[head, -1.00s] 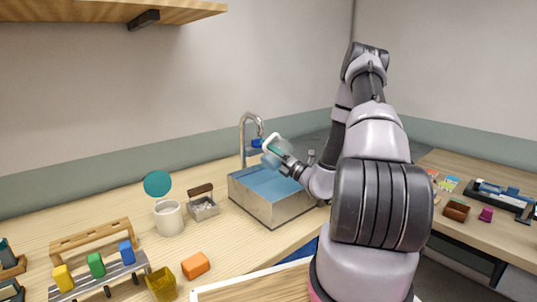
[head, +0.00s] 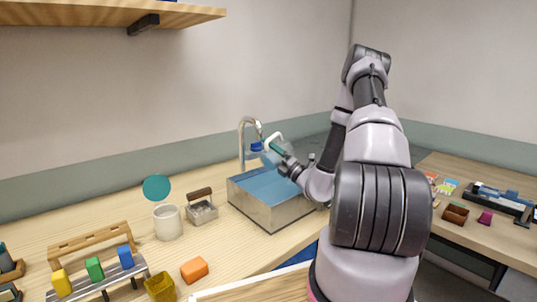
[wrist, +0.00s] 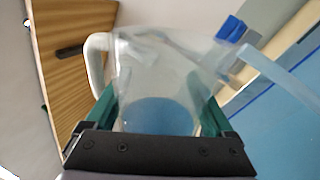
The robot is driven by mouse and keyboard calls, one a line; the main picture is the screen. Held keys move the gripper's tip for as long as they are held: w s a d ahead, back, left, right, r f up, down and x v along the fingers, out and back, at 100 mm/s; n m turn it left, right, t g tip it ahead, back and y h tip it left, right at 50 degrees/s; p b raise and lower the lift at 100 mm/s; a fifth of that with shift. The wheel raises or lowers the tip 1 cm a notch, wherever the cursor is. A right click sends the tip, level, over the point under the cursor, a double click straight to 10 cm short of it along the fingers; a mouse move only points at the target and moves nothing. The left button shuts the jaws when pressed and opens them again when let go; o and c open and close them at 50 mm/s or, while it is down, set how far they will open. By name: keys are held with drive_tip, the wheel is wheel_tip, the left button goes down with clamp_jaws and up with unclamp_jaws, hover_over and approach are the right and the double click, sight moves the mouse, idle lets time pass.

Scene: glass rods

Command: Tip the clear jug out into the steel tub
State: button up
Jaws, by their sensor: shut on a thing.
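The clear jug (wrist: 155,75) with its white handle (wrist: 97,60) fills the middle of the wrist view, between the green fingers of my gripper (wrist: 160,112). My gripper is shut on the jug. In the head view the jug (head: 267,157) is tilted to the left, above the steel tub (head: 258,207). The tub has a blue inside.
A tap (head: 242,140) with a blue part stands behind the tub, close to the jug. Left of the tub are a handled metal box (head: 202,212), a white mug (head: 168,222), an orange block (head: 194,270) and a rack of coloured blocks (head: 98,278).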

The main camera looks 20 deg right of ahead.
drive_tip(key=shift+r, duration=0.1)
idle(0.3)
drive_tip(key=shift+d+r+m+h, duration=0.2)
drive_tip(key=shift+r+m+h, duration=0.15)
drive_tip(key=shift+m, duration=0.55)
drive_tip(key=shift+w+d+r+m+t+h, duration=0.1)
drive_tip(key=shift+r+m+t+h, duration=0.15)
drive_tip(key=shift+m, duration=0.15)
drive_tip(key=shift+d+r+m+t+h, duration=0.1)
drive_tip(key=shift+m+t+h, duration=0.15)
drive_tip(key=shift+m, duration=0.15)
drive_tip(key=shift+w+d+r+m+h, duration=0.1)
drive_tip(key=shift+r+m+h, duration=0.1)
drive_tip(key=shift+m, duration=0.25)
drive_tip(key=shift+w+d+r+m+h, duration=0.1)
drive_tip(key=shift+m+h, duration=0.05)
drive_tip(key=shift+m, duration=0.3)
drive_tip(key=shift+d+r+m+t+h, duration=0.3)
drive_tip(key=shift+m+h, duration=0.1)
drive_tip(key=shift+m, duration=0.4)
